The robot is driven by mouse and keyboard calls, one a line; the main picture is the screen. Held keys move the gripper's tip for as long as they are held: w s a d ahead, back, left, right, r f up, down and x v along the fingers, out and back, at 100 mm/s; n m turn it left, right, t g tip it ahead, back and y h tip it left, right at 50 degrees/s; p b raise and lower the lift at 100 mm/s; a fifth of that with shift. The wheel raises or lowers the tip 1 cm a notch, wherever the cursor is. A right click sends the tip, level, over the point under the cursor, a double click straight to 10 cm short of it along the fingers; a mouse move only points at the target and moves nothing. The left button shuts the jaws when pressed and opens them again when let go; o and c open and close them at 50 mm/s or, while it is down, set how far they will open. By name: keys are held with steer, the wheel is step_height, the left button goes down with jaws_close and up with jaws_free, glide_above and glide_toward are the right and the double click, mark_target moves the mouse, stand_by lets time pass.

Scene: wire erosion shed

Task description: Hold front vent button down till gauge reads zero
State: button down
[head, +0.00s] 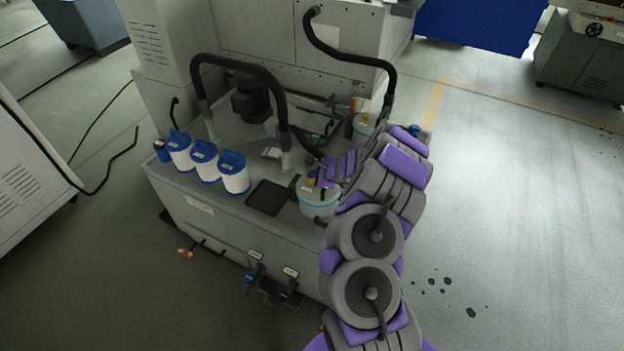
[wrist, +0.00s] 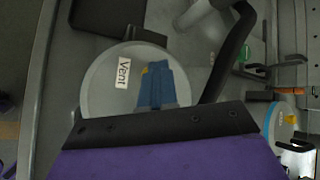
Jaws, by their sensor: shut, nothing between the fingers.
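The front vessel (head: 318,203) is a pale round canister with a light blue band, on the machine's tank top. In the wrist view its lid (wrist: 103,92) fills the centre, with a "Vent" label (wrist: 123,73). A small yellow button (wrist: 145,70) shows on the lid, mostly hidden behind my blue fingertips; it also shows in the head view (head: 311,175). My gripper (wrist: 158,82) is shut and empty, its tips over the lid beside the button. I cannot tell whether they touch or press it. No gauge face is readable; a dark round part (head: 294,184) sits at the vessel's left.
A similar rear vessel (head: 362,127) with a yellow top stands behind. Several white filters with blue caps (head: 205,162) line the left. A black hose (head: 268,80) arches over the tank, and a dark tray (head: 267,198) lies left of the front vessel. Floor at right is open.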

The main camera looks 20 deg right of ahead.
mark_target(311, 180)
steer(key=shift+s+a+f, duration=0.2)
steer(key=shift+a+f, duration=0.05)
steer(key=shift+f, duration=0.15)
steer(key=shift+s+a+f, duration=0.15)
steer(key=shift+a+f, duration=0.05)
steer(key=shift+f, duration=0.2)
stand_by(1.3)
steer(key=shift+r, duration=0.1)
stand_by(0.5)
steer(key=shift+w+r+p, duration=0.3)
steer(key=shift+r+p, duration=0.05)
steer(key=shift+r, duration=0.2)
steer(key=shift+w+r+p, duration=0.3)
steer(key=shift+r, duration=0.2)
steer(key=shift+w+a+f, duration=0.15)
steer(key=shift+w+f, duration=0.05)
steer(key=shift+w, duration=0.2)
steer(key=shift+r, duration=0.1)
steer(key=shift+s+d+r+p, duration=0.1)
steer(key=shift+d+r+p, duration=0.2)
steer(key=shift+r+p, duration=0.45)
steer(key=shift+s+d+r+p, duration=0.1)
steer(key=shift+d+r+p, duration=0.25)
steer(key=shift+r, duration=0.6)
steer(key=shift+a+r+p, duration=0.15)
steer(key=shift+r+p, duration=0.2)
steer(key=shift+r, duration=0.15)
steer(key=shift+a+r+p, duration=0.15)
steer(key=shift+r+p, duration=0.2)
steer(key=shift+r, duration=0.15)
